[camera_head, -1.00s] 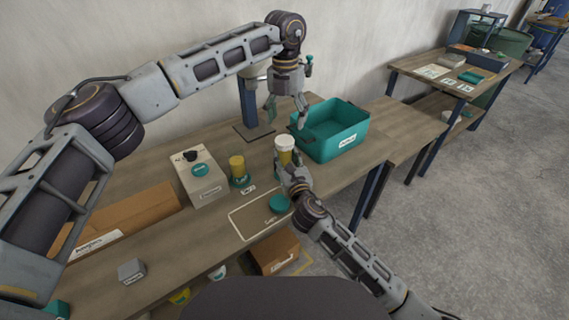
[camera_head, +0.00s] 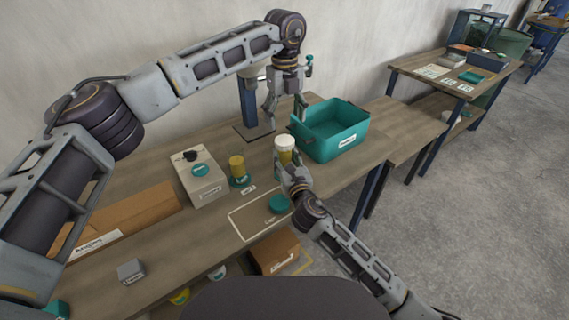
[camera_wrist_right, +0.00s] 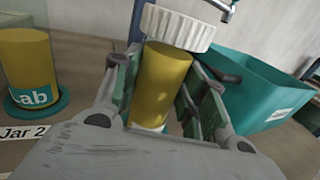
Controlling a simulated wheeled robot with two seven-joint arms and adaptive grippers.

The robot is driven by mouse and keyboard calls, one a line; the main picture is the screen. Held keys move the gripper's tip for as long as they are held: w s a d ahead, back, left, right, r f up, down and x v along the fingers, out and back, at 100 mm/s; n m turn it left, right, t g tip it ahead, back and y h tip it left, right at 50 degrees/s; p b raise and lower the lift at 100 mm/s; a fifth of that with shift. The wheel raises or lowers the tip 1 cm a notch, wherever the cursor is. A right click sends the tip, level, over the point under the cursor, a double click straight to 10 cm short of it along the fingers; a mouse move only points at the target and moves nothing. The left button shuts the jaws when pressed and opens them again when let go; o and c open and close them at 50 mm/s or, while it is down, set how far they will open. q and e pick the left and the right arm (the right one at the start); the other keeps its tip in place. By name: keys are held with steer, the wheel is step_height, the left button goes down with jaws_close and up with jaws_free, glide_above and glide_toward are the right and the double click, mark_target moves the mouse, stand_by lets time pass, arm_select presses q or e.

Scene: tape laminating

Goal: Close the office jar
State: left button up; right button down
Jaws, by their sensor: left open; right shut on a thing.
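A yellow jar (camera_wrist_right: 161,82) with a white ribbed lid (camera_wrist_right: 178,27) stands between the fingers of my right gripper (camera_head: 295,172), which is shut on it. In the head view the white lid (camera_head: 284,142) shows on top of the jar (camera_head: 285,157). I cannot tell how tightly the lid sits. The jar's lower part is hidden by the fingers. My left gripper (camera_head: 285,108) is open and empty, above the jar and a little behind it, apart from the lid. Whether this jar carries an office label is not visible.
A second yellow jar (camera_wrist_right: 28,70), labelled "Lab", stands on a teal disc beside a "Jar 2" tag (camera_wrist_right: 24,132). A teal bin (camera_head: 333,130) stands close to the right; a grey box (camera_head: 199,176) is left.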

mark_target(285, 140)
arm_select(q)
steer(key=n, duration=0.6)
stand_by(0.4)
steer(key=shift+f, duration=0.15)
steer(key=shift+f, duration=3.9)
